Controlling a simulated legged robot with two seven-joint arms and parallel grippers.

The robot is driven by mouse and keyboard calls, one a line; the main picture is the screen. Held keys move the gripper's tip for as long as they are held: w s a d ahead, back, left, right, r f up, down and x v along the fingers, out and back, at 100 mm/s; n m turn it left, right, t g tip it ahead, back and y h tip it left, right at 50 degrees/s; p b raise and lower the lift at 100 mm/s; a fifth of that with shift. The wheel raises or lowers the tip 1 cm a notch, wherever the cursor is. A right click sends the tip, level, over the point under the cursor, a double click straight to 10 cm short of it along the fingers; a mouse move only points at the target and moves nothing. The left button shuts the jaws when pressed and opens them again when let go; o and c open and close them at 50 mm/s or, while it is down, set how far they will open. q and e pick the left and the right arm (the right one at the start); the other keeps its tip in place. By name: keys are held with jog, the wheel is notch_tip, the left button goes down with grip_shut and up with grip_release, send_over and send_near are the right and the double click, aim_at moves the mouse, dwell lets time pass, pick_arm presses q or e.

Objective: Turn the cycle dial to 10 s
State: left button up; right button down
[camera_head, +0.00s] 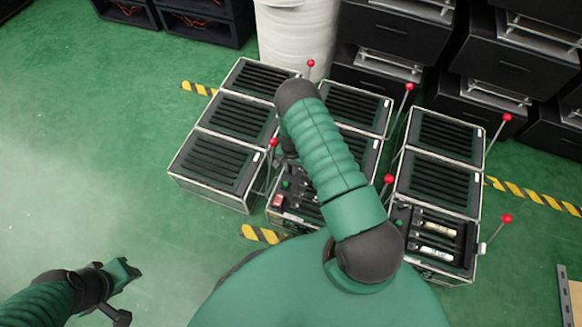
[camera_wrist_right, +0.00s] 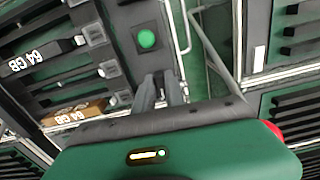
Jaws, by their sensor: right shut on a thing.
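My right gripper (camera_wrist_right: 160,92) has its two grey fingers pointing at the panel of the middle front unit, just below a round green button (camera_wrist_right: 147,39) in the right wrist view. The fingers are close together and shut on the cycle dial, which they almost wholly hide, so its setting cannot be read. In the head view my right arm covers much of the middle unit (camera_head: 300,215), and its gripper is mostly hidden. My left gripper (camera_head: 122,274) is at the lower left over the bare floor, away from the units; its finger opening is unclear.
Several levers with red balls (camera_head: 507,218) stand up around the units. A red switch (camera_head: 278,200) is on the middle unit's front left. The green floor (camera_head: 90,150) at left is clear.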

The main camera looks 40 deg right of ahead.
jog(key=shift+d+n, duration=0.1)
jog(key=shift+n, duration=0.2)
jog(key=c, duration=1.4)
grip_release()
notch_tip(320, 180, up, 17)
jog(key=p, duration=0.7)
jog(key=shift+f+p, duration=0.15)
jog(key=shift+p, duration=0.15)
